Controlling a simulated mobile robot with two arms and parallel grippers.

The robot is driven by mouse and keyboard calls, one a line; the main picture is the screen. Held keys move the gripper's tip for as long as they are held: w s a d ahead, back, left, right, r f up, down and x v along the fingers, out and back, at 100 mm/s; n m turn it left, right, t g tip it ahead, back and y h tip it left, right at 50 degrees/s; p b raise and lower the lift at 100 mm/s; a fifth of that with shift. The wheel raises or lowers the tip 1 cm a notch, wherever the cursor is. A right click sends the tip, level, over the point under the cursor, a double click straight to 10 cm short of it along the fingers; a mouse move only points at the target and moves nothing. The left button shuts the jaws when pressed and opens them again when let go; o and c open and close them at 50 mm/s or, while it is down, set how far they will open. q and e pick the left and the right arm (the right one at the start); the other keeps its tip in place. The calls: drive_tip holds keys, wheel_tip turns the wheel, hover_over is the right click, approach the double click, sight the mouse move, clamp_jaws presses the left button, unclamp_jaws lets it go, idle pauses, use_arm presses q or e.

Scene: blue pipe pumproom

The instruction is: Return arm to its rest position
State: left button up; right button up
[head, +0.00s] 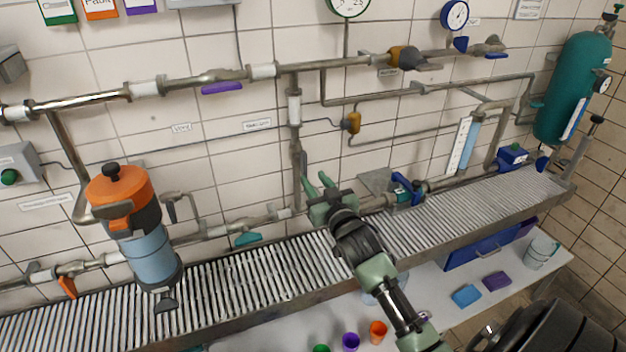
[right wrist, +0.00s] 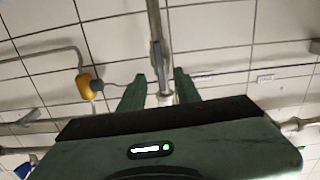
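My right arm reaches in from the lower right of the head view, over the slatted grating. Its green gripper (head: 316,183) is open, its fingertips pointing up toward the wall by a vertical pipe (head: 294,108). In the right wrist view the two fingers (right wrist: 160,74) stand apart. The pipe with a grey lever (right wrist: 156,55) shows between them. I see nothing held; whether the fingers touch the pipe I cannot tell. My left gripper is not in view.
The slatted grating (head: 235,288) runs along the tiled wall under pipes and valves. An orange-topped filter (head: 147,255) stands left; a teal tank (head: 575,85) stands far right. Below, a white shelf holds purple (head: 350,342) and orange cups (head: 378,331).

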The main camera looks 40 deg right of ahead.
idle(0.4)
drive_tip(key=s+a+f+n+g+y, duration=0.2)
drive_tip(key=s+a+f+g, duration=0.5)
drive_tip(key=s+a+f, duration=0.55)
drive_tip(key=s+a+f+n+g+y, duration=0.1)
drive_tip(key=s+a+f+g, duration=0.15)
drive_tip(key=s, duration=0.45)
drive_tip(key=s+a+f+g, duration=0.1)
drive_tip(key=s+a+g, duration=0.15)
drive_tip(key=s, duration=0.55)
drive_tip(key=s+a+f+n+g+y, duration=0.1)
drive_tip(key=s+a+f+g, duration=0.15)
drive_tip(key=s, duration=0.45)
wheel_tip(320, 180, down, 27)
drive_tip(key=s+b, duration=0.1)
drive_tip(key=s+d+f+g, duration=0.2)
drive_tip(key=s+f, duration=1.5)
drive_tip(key=shift+d+f+n+b, duration=0.15)
drive_tip(key=shift+d+n+b, duration=0.15)
drive_tip(key=shift+b, duration=0.15)
